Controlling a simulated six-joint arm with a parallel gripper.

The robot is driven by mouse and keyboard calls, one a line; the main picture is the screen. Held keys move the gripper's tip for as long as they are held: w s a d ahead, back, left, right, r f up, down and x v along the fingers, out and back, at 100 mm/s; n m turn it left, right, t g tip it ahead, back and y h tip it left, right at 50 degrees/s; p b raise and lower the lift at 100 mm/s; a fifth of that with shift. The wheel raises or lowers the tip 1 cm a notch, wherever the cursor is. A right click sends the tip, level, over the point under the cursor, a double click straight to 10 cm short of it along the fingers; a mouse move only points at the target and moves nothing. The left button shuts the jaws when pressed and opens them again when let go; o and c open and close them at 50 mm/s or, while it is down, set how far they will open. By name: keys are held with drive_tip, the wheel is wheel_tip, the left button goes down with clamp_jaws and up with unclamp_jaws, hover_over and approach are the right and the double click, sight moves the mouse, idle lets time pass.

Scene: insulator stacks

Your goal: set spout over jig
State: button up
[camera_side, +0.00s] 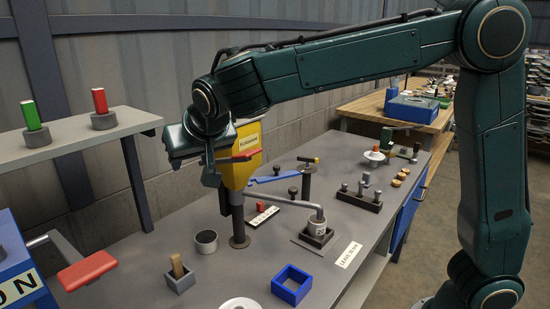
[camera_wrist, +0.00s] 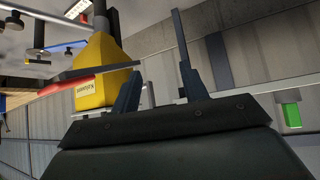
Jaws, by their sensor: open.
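A grey bent pipe, the likely spout (camera_side: 285,200), runs right from the post under a yellow hopper (camera_side: 243,150). Its downturned end stands at a grey cup in a dark square holder, the likely jig (camera_side: 316,238); I cannot tell whether they touch. A red-ended bar (camera_side: 241,157) crosses the hopper's front. In the wrist view the hopper (camera_wrist: 104,72) and the red bar (camera_wrist: 66,86) show to the left of my fingers. My gripper (camera_side: 210,170) is open and empty, just left of the hopper, with the wrist view showing its spread fingers (camera_wrist: 157,50).
A shelf (camera_side: 75,140) with green and red blocks stands at left. A blue lever (camera_side: 273,178) reaches right of the hopper. A blue square frame (camera_side: 291,284), a dark cup (camera_side: 206,241) and a grey box with a brown block (camera_side: 180,280) stand in front.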

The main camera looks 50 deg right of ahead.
drive_tip(key=shift+c, duration=0.4)
drive_tip(key=c, duration=0.3)
drive_tip(key=shift+s+d+f, duration=0.15)
drive_tip(key=shift+d+f, duration=0.05)
drive_tip(key=shift+f, duration=0.1)
drive_tip(key=c, duration=0.4)
drive_tip(key=s+d+f+m+g+h, duration=0.1)
drive_tip(key=s+d+f+m, duration=0.1)
drive_tip(key=s+d+f+m+g+h, duration=0.1)
drive_tip(key=s+d+f+m+h, duration=0.1)
drive_tip(key=f+m, duration=0.1)
drive_tip(key=shift+s+d+g, duration=0.25)
drive_tip(key=shift+d+g, duration=0.05)
clamp_jaws()
drive_tip(key=s+d+f+m+g+h, duration=0.2)
drive_tip(key=s+d+m+h, duration=0.1)
drive_tip(key=s+d+m, duration=0.2)
drive_tip(key=shift+s+f+m+g+h, duration=0.3)
drive_tip(key=shift+s+f+m+g, duration=0.15)
drive_tip(key=shift+s, duration=0.35)
